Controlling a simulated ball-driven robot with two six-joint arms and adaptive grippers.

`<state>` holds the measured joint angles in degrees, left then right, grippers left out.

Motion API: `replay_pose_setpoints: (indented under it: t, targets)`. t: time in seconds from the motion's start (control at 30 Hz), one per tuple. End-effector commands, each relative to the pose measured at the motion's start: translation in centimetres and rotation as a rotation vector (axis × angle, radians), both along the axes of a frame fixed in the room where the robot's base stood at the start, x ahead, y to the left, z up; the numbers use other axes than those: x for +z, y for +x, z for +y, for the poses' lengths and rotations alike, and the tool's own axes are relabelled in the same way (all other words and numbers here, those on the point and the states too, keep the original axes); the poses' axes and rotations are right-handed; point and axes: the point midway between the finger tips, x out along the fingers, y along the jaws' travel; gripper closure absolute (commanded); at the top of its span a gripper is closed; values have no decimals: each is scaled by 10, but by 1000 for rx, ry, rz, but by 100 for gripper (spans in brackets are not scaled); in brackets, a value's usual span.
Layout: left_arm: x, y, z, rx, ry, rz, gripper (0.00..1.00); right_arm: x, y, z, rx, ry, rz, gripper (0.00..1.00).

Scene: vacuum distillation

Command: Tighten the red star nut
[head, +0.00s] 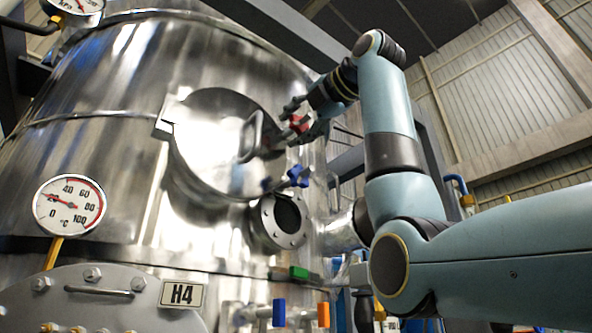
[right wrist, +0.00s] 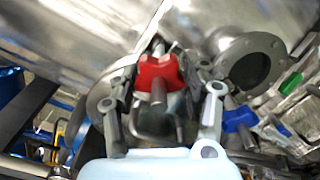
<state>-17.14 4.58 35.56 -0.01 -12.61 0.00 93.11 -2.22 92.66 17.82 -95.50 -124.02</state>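The red star nut (head: 299,124) is at the right edge of the round hatch (head: 210,140) on the steel vessel, partly hidden by my right gripper (head: 293,116). In the right wrist view the red star nut (right wrist: 158,70) shows in front of my right gripper (right wrist: 166,95), with a grey rod end at its centre. The two fingers are spread, one on each side of the nut, with visible gaps, so the gripper looks open. Whether a fingertip touches the nut, I cannot tell. My left gripper is not in view.
A blue star nut (head: 297,176) sits just below on the hatch rim; it also shows in the right wrist view (right wrist: 240,119). The hatch handle (head: 251,137) is close left of the gripper. A flanged port (head: 284,220) lies below. A temperature gauge (head: 69,205) is at left.

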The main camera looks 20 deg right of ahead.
Motion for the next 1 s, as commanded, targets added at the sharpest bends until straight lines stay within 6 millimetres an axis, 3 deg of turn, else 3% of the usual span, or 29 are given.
replay_pose_setpoints:
  t: [0.03, 0.23, 0.63, 1.0]
  targets:
    - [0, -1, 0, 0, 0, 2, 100, 0, 0, 0, 0, 0, 0, 62]
    - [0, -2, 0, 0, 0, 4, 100, 0, 0, 0, -1, 0, 1, 87]
    - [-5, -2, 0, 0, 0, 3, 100, 0, -1, 0, -1, 81, 30, 87]
    - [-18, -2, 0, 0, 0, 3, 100, 1, -1, 1, -1, 369, 133, 87]
